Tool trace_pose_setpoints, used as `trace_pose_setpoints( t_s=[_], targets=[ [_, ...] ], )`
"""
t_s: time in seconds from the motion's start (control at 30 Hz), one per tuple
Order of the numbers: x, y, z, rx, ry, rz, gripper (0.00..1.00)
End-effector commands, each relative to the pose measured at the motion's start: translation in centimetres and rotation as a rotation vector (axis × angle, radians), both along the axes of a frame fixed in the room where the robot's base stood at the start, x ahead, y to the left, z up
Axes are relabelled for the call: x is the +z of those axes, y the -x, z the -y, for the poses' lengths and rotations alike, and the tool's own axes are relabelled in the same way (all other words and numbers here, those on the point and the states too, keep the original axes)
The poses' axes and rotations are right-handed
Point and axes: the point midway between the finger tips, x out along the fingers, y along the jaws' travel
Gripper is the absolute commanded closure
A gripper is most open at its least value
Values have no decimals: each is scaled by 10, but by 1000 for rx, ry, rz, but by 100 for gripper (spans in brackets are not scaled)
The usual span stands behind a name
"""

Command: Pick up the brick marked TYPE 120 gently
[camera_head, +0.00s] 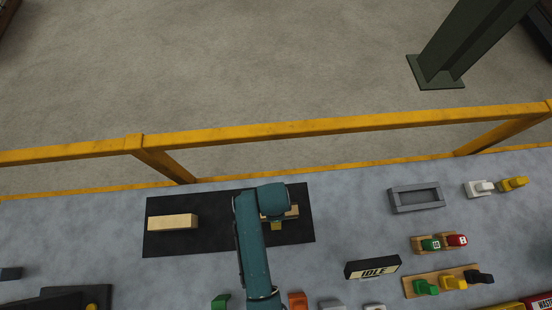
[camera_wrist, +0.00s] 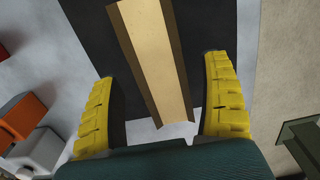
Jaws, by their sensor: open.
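Two tan bricks lie on a black mat (camera_head: 225,246). The left brick (camera_head: 172,221) is in full view, with no readable mark. The right brick (camera_head: 293,211) is partly hidden by my arm. My gripper (camera_head: 277,224) is above the right brick, with a yellow finger showing. In the wrist view a tan brick (camera_wrist: 155,60) with brown sides runs at a slant between the yellow fingers of my gripper (camera_wrist: 162,80). The fingers are open, with a gap on each side of the brick. No type mark is readable on either brick.
A grey tray (camera_head: 416,208) lies at right. An IDLE sign (camera_head: 372,268) stands front right, near a wooden board with coloured pieces (camera_head: 440,283). An orange block (camera_head: 298,300) stands at the front. A yellow rail (camera_head: 330,125) runs behind the table. The mat between the bricks is clear.

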Motion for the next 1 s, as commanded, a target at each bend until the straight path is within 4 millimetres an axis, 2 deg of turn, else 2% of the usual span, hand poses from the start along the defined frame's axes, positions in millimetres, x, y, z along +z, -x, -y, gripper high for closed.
trace_pose_setpoints(
  t_s=[0.3,0.57,0.9,1.0],
  targets=[
    [-48,0,5,0,0,0,21],
    [-51,0,5,0,0,1,21],
    [-51,0,5,1,0,1,85],
    [-51,0,5,0,0,1,85]
  ],
)
